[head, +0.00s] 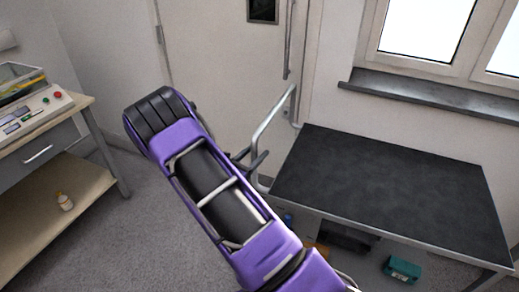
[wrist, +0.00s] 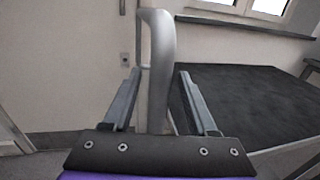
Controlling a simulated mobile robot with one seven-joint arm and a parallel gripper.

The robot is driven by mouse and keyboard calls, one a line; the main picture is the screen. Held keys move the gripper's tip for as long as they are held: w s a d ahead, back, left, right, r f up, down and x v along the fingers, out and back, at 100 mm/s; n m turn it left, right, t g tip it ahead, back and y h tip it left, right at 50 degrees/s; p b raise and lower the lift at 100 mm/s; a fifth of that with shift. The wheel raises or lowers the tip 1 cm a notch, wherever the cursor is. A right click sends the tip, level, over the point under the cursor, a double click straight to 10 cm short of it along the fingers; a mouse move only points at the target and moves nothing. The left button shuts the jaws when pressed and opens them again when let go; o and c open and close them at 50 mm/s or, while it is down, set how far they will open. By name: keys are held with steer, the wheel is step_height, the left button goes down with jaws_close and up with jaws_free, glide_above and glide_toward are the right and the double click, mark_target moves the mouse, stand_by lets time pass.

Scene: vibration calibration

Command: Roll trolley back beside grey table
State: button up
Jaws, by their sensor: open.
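The trolley has a flat dark top (head: 390,190) and a bent silver push handle (head: 270,122) at its left end. My gripper (head: 252,159) is at this handle, with its fingers open. In the wrist view, the handle (wrist: 157,60) rises between the two spread fingers of my gripper (wrist: 158,78), with a gap visible on each side. The trolley top also shows to the right in the wrist view (wrist: 260,105). My arm hides part of the trolley's lower left side. I cannot tell which piece is the grey table.
A bench with a grey drawer (head: 38,150) stands at the left, bearing a control box (head: 35,112). A teal box (head: 402,269) is low under the dark top. Grey floor (head: 130,235) is clear between bench and trolley.

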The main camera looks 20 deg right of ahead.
steer(key=shift+x, duration=1.2)
jaws_close()
stand_by(0.6)
